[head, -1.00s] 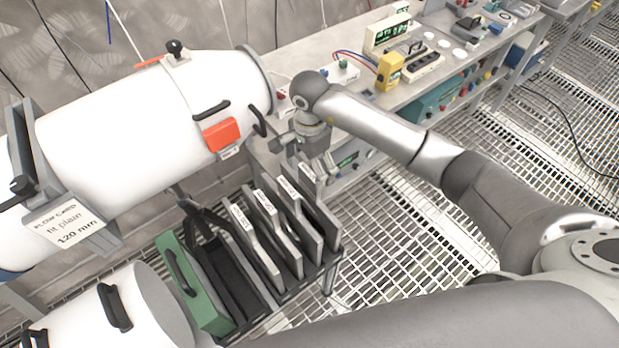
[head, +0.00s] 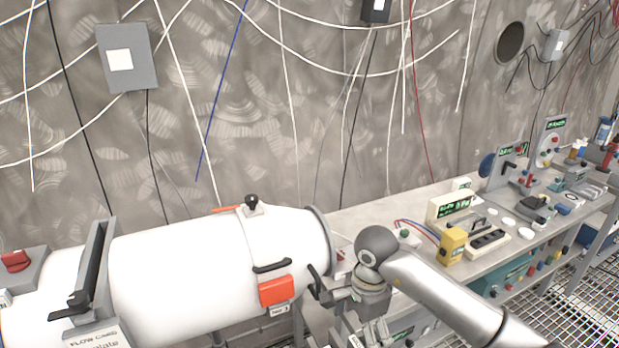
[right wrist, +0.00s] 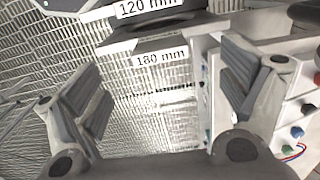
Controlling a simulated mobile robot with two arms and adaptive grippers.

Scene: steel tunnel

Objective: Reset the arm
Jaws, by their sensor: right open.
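My right arm (head: 440,295) comes in from the right in the head view and bends down at the wrist beside the white cylinder's right end. My right gripper (right wrist: 165,108) shows in the right wrist view with its two grey fingers spread wide and nothing between them. Beyond the fingers are dark and grey plates with a 120 mm label (right wrist: 150,7) and a 180 mm label (right wrist: 162,58). In the head view the fingertips are hard to make out at the bottom edge. My left gripper is not in view.
The large white cylinder (head: 190,270) with an orange block (head: 276,290) lies left of my right wrist. A bench (head: 405,215) behind and right of my arm holds a yellow device (head: 452,246) and other instruments. Cables hang on the wall. Grating floor shows at lower right.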

